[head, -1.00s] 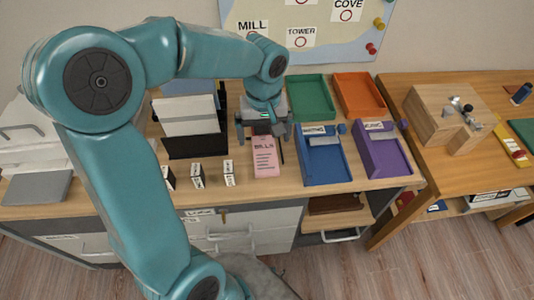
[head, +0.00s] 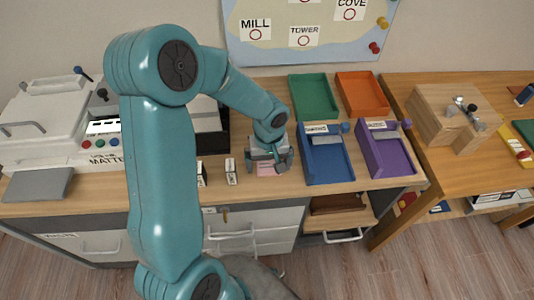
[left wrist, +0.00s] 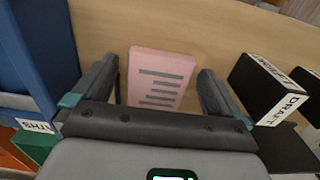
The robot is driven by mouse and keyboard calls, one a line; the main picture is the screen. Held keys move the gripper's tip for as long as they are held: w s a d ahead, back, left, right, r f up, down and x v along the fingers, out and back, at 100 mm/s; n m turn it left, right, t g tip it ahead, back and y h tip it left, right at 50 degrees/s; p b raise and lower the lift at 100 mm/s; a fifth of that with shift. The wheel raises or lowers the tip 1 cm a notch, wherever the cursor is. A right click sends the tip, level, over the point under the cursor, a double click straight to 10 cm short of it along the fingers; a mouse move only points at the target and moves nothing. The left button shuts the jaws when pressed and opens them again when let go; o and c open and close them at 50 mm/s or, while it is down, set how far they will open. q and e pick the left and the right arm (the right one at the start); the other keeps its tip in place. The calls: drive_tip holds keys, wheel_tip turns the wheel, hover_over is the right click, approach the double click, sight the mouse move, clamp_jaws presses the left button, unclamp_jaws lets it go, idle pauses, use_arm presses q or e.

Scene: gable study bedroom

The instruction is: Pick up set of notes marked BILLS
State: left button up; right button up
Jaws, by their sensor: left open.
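The pink set of notes marked BILLS (head: 268,171) lies on the desk, mostly hidden under my left gripper in the head view. In the left wrist view the pink notes (left wrist: 160,78) show dark printed lines, lying between the two fingers; the BILLS word is hidden there. My left gripper (head: 272,166) is open over the notes, pointing down. In the left wrist view its fingers (left wrist: 160,85) stand on either side of the notes, with a gap on the right. I cannot tell how high they are above the desk. My right gripper is not in view.
A blue tray (head: 343,167) and a purple tray (head: 407,158) stand to the right, with green (head: 334,106) and orange (head: 383,102) trays behind. Small labelled black blocks (head: 231,171) stand to the left; one marked DRAFT (left wrist: 262,88) is near the right finger in the wrist view.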

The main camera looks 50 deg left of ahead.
use_arm(q)
drive_tip(key=c, duration=1.2)
